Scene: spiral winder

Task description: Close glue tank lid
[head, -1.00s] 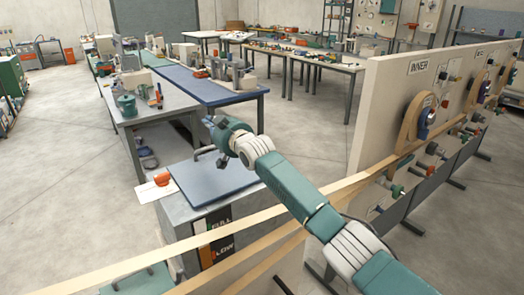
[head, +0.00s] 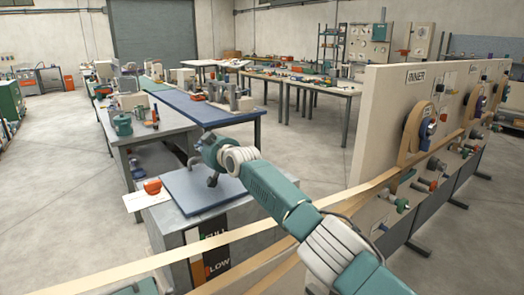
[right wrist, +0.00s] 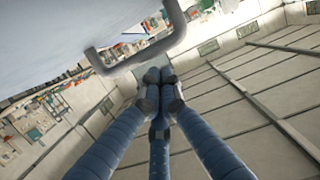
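The glue tank (head: 168,238) is a grey box with a FULL/LOW gauge on its front. Its blue-grey lid (head: 205,198) looks flat or nearly flat over the top; I cannot tell whether a gap remains. A grey bar handle on the lid shows in the right wrist view (right wrist: 140,58). My right gripper (head: 212,180) hangs over the lid in the head view. In the right wrist view its blue fingers have their dark tips (right wrist: 160,95) together, with nothing visible between them. The handle lies just beyond the tips; contact is unclear.
An orange object (head: 152,186) sits on a white sheet left of the lid. Tan strips (head: 120,268) run across the tank's front to the winder panel (head: 385,110) at right. A blue table (head: 200,112) stands behind. Floor (head: 300,150) between is open.

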